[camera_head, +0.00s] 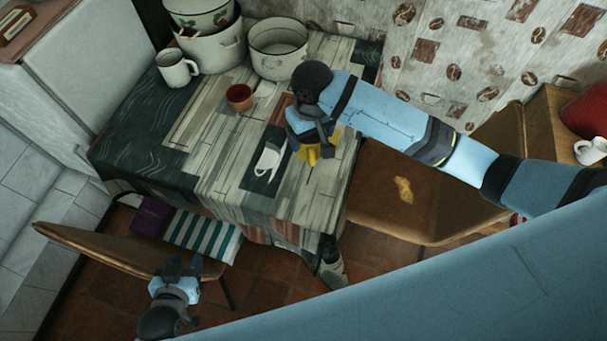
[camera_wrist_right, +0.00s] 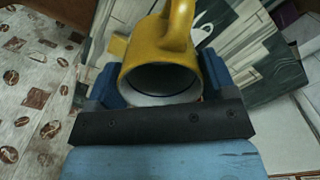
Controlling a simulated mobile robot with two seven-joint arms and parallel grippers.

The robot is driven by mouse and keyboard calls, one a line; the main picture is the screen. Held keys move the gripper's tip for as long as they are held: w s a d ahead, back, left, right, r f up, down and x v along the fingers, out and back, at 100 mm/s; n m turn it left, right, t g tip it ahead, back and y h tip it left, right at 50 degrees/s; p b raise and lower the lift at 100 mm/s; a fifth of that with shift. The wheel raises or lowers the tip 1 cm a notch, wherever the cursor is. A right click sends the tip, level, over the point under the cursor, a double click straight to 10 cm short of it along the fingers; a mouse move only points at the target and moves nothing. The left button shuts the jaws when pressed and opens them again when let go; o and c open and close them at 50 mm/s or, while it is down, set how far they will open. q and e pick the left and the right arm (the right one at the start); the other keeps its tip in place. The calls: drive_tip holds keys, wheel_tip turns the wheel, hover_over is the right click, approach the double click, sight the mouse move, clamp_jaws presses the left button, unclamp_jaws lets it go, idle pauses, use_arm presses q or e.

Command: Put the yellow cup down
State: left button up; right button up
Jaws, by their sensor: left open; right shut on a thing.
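The yellow cup (camera_head: 308,153) is at the right part of the table, partly hidden under my right gripper (camera_head: 318,137). In the right wrist view the yellow cup (camera_wrist_right: 160,68) sits between the two blue fingers of my right gripper (camera_wrist_right: 160,92), which is shut on it. Its open rim faces the camera and its handle points to the top of the picture. I cannot tell whether the cup touches the table (camera_head: 230,170). My left gripper (camera_head: 182,268) is open and empty, low at the bottom left, away from the table.
A white mug (camera_head: 177,69), a small red-brown cup (camera_head: 239,97) and enamel pots (camera_head: 278,50) stand at the back of the table. A white cup-shaped print (camera_head: 268,158) shows left of the yellow cup. The front left of the tabletop is clear. A chair (camera_head: 430,195) stands at the right.

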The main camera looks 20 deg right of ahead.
wheel_tip(320, 180, down, 20)
drive_tip(key=shift+s+r+p, duration=0.1)
drive_tip(key=shift+r+p, duration=0.1)
drive_tip(key=shift+p, duration=0.15)
drive_tip(key=o, duration=1)
drive_tip(key=shift+f, duration=0.15)
wheel_tip(320, 180, up, 12)
drive_tip(key=s+a+f+t+y, duration=0.4)
drive_tip(key=s+a+y, duration=0.1)
drive_tip(key=s, duration=0.1)
drive_tip(key=s+d+t, duration=0.2)
drive_tip(key=s+d, duration=0.1)
drive_tip(key=s+d+t+h, duration=0.1)
drive_tip(key=s+d+t, duration=0.1)
drive_tip(key=s+d, duration=0.2)
drive_tip(key=s+d+t, duration=0.3)
drive_tip(key=s, duration=0.1)
drive_tip(key=shift+d+f+n+h, duration=0.2)
drive_tip(key=shift+n+h, duration=0.2)
